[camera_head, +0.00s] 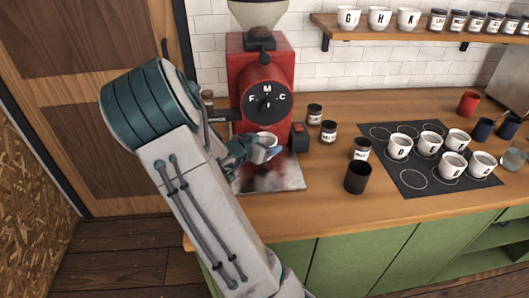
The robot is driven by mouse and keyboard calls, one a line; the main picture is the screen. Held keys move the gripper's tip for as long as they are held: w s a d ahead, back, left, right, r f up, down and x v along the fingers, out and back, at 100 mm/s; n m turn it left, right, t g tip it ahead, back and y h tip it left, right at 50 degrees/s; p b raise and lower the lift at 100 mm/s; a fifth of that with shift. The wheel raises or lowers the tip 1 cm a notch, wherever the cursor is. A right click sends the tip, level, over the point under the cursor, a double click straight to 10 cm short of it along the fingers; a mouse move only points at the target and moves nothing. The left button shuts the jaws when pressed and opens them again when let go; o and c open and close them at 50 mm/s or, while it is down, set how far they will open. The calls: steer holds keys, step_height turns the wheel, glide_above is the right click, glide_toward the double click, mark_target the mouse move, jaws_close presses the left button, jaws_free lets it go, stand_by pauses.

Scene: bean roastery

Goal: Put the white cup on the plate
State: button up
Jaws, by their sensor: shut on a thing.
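A small white cup (264,142) is between the fingers of my gripper (261,157), just in front of the red grinder (260,78). My gripper is shut on the cup, which looks roughly upright. A flat metal plate (275,181) lies at the foot of the grinder, below the cup in the picture. I cannot tell whether the cup touches it. My arm and gripper hide the plate's left part and the lower part of the cup.
Several lettered white cups (399,147) stand on a dark mat (408,184) to the right. A black cup (358,177) and small dark jars (315,113) stand between mat and grinder. Red and blue cups (468,104) are at the far right. The counter's front strip (300,218) is clear.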

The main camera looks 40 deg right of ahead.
steer(key=shift+d+f, duration=0.15)
steer(key=shift+f, duration=1.6)
steer(key=shift+f+b, duration=0.2)
steer(key=shift+b, duration=0.15)
steer(key=o, duration=1.1)
steer(key=shift+r, duration=0.15)
